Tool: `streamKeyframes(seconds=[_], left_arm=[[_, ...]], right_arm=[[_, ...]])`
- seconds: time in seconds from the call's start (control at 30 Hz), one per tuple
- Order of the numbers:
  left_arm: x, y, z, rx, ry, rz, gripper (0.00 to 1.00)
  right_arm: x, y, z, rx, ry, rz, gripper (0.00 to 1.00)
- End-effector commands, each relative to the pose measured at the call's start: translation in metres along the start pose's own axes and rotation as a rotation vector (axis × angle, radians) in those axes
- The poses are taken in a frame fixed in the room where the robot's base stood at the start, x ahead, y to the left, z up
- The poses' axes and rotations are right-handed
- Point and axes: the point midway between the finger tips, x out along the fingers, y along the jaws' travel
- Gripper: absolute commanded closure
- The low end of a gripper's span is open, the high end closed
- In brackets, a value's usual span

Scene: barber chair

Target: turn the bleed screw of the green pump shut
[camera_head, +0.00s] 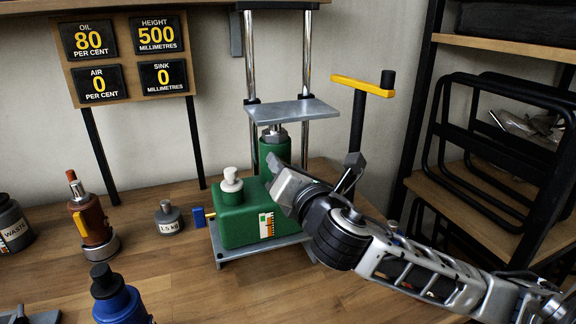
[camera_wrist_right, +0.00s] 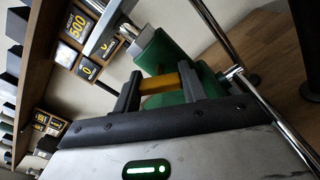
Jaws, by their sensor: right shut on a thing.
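The green pump (camera_head: 244,222) stands on a grey base plate on the wooden bench, with a green ram cylinder (camera_head: 272,152) at its back and a white-capped filler (camera_head: 232,182) on top. My right gripper (camera_head: 284,186) comes in from the right and is against the pump's right side in the head view. In the right wrist view, my right gripper (camera_wrist_right: 160,88) is shut on a yellow bar (camera_wrist_right: 159,84), which looks like the bleed screw. Green pump body (camera_wrist_right: 201,79) shows behind the fingers. The gripper hides this bar in the head view. My left gripper is not in view.
A yellow lever (camera_head: 363,86) on a black post stands behind my arm. A grey platen (camera_head: 291,110) sits above the ram between chrome columns. The sign board (camera_head: 124,55) reads oil 80, air 0, height 500, sink 0. Weight, bottles and a blue container (camera_head: 120,304) stand left.

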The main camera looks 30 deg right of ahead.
Motion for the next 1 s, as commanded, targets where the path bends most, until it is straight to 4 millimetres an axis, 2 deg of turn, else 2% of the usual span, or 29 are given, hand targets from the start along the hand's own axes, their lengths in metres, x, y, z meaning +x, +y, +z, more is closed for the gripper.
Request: streamKeyframes(seconds=[0.6, 1.0], left_arm=[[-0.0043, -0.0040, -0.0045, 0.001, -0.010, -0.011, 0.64], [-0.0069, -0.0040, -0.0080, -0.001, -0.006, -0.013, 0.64]], right_arm=[[0.0004, 0.0002, 0.0008, 0.590, 0.000, -0.002, 0.81], [0.0004, -0.0001, 0.0005, 0.883, -0.001, -0.001, 0.81]])
